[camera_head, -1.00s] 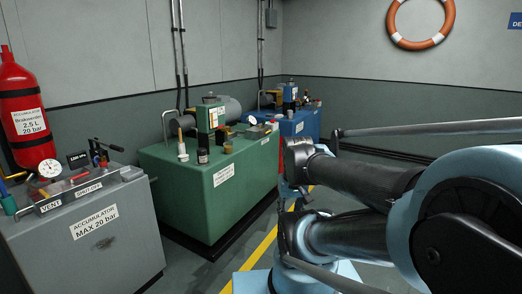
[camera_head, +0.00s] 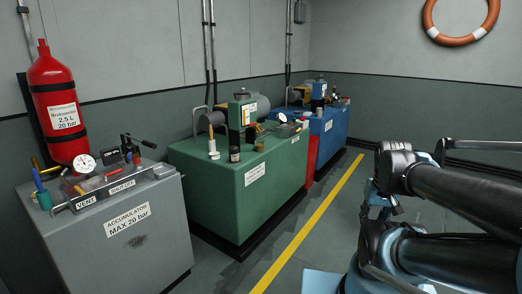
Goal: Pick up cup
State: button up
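A small brown cup-like container (camera_head: 259,146) stands on top of the green console, near its right front edge. My folded arm fills the right side, well apart from both consoles. I cannot make out my gripper's fingers in this view.
The grey accumulator console (camera_head: 150,250) carries a gauge and levers, with a red cylinder (camera_head: 58,105) behind. A blue console (camera_head: 332,128) stands farther back. Floor beside the yellow line (camera_head: 310,225) is clear.

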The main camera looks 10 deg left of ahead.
aim_at(260, 146)
jog(key=z, duration=0.05)
jog(key=i, duration=1)
jog(key=u, duration=0.05)
